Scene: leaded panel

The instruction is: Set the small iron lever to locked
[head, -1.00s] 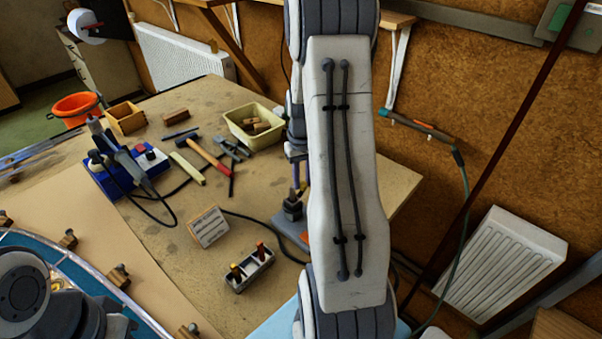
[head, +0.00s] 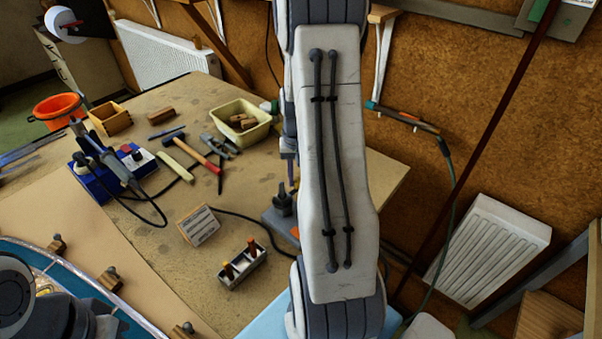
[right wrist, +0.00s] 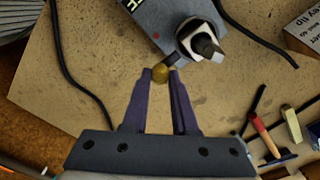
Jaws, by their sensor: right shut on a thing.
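The small lever ends in a brass-coloured ball knob (right wrist: 160,74). Its short dark arm runs to a pale square hub with a dark post (right wrist: 204,46), on a grey plate (right wrist: 165,18) with partly cut-off white lettering. My right gripper (right wrist: 161,80) is shut on the knob, one finger on each side. In the head view the lever's grey base (head: 277,221) stands near the table's right side, partly hidden by my right arm. My right gripper (head: 291,184) shows there only as a sliver. I cannot read the lever's setting. My left gripper is not in view.
A small card (head: 199,226) and a holder with two upright pieces (head: 243,267) stand left of the base. A cream tray (head: 262,132), hammer (head: 200,158) and blue soldering station (head: 95,182) lie farther back. Black cables cross the table (head: 165,270).

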